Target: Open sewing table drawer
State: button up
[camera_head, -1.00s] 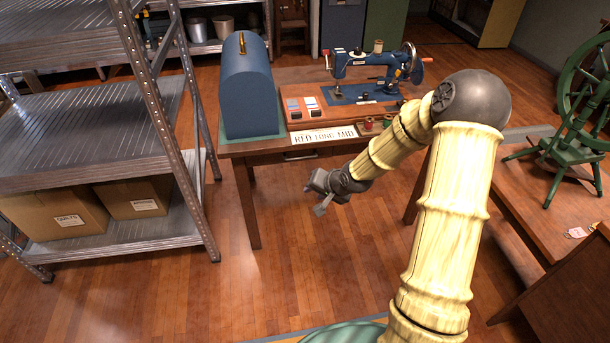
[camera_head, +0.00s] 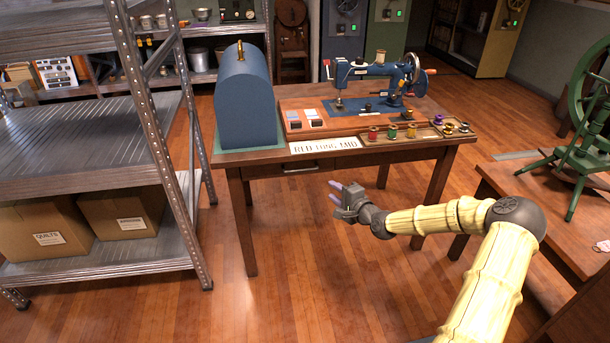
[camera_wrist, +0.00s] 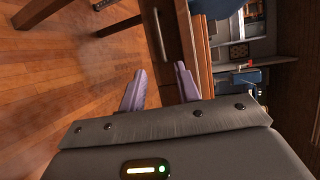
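The wooden sewing table (camera_head: 340,157) stands ahead with a blue sewing machine (camera_head: 380,75) on top. Its drawer (camera_head: 270,168) sits under the front edge at the left and looks closed. A metal bar handle (camera_head: 300,170) is on its front. My gripper (camera_head: 339,190) is in front of the table, lower and to the right of the handle, apart from it. In the wrist view, my gripper's two purple fingers (camera_wrist: 158,88) are spread with nothing between them. The drawer front (camera_wrist: 170,35) and its handle (camera_wrist: 158,32) show ahead of the fingertips there.
A metal shelf unit (camera_head: 150,110) with cardboard boxes stands close on the left. A wooden bench (camera_head: 520,185) with a green spinning wheel (camera_head: 575,150) is on the right. A blue domed case (camera_head: 245,100) and a spool tray (camera_head: 420,133) rest on the tabletop. Floor before the table is clear.

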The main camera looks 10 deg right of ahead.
jog(key=b, duration=0.4)
send_near(305, 173)
jog(key=w+a+r, duration=0.2)
jog(key=a, duration=0.1)
jog(key=w+a, duration=0.1)
jog(key=shift+w+a+r, duration=0.3)
jog(key=shift+a+r, duration=0.1)
grip_shut()
